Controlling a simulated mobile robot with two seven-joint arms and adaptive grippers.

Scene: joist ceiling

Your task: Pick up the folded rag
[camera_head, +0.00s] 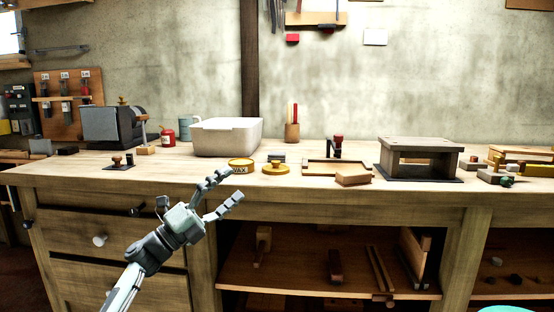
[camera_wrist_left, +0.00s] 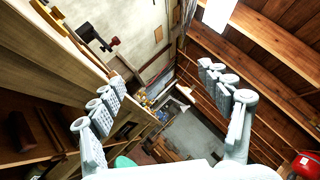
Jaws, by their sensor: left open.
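No thing shows clearly as a folded rag. A small grey, layered, flat item (camera_head: 277,157) lies on the workbench (camera_head: 225,181) behind a yellow round tin (camera_head: 276,168); it could be the rag, but it is too small to tell. My left gripper (camera_head: 233,183) is open and empty in front of the bench's front edge, just short of the WAX tin (camera_head: 241,164). In the left wrist view the two fingers of my left gripper (camera_wrist_left: 160,75) are spread wide with nothing between them. My right gripper is not in view.
A white bin (camera_head: 228,137) stands behind the tins. A tan block (camera_head: 352,178), a wooden tray and a grey stand (camera_head: 418,157) are to the right. A grinder-like machine (camera_head: 112,124) is at the left. Drawers and an open shelf (camera_head: 310,278) lie below the top.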

